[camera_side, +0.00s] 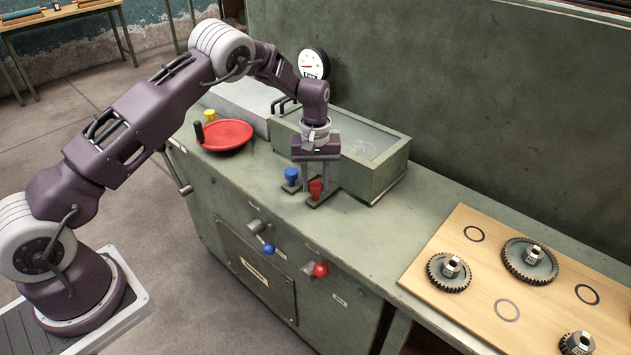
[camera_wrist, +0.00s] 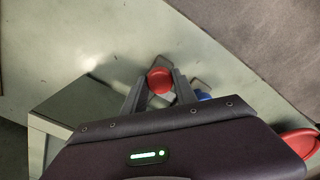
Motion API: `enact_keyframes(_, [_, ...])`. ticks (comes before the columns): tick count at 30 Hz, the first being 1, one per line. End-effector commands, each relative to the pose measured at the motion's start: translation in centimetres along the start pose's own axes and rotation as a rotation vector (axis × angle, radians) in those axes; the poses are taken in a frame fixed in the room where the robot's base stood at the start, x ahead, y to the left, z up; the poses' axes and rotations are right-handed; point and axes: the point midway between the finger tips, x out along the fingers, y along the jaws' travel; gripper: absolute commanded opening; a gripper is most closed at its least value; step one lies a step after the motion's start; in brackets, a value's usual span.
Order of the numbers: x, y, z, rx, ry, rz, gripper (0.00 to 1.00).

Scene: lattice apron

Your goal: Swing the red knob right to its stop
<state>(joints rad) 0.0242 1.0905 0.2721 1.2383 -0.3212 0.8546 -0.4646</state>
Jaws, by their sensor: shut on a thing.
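A red knob (camera_side: 316,188) stands upright on a small dark plate on the green cabinet top, just in front of the glass-topped box. My gripper (camera_side: 315,182) points straight down over it, its fingers on either side of it and shut on it. In the wrist view the red knob (camera_wrist: 160,79) sits between the two fingertips of my gripper (camera_wrist: 159,86). A second red knob (camera_side: 320,269) is on a lever on the cabinet's front face, apart from my gripper. The dark plate under the held knob is partly hidden.
A blue knob (camera_side: 291,175) stands close on the left of the held knob; it also shows in the wrist view (camera_wrist: 203,96). The glass-topped box (camera_side: 384,172) is close behind. A red handwheel (camera_side: 228,135) lies left. A blue-knobbed lever (camera_side: 267,248) is in front. A wooden gear board (camera_side: 455,225) is right.

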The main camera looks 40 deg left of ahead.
Motion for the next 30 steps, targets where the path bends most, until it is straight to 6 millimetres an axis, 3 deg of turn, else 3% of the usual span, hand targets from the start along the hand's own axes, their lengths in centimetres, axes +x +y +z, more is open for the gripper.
enact_keyframes(21, [-0.1,0.2,0.1,-0.004,0.000,0.002,0.00])
enact_keyframes(30, [-0.1,4.9,3.8,-0.181,0.002,0.004,0.00])
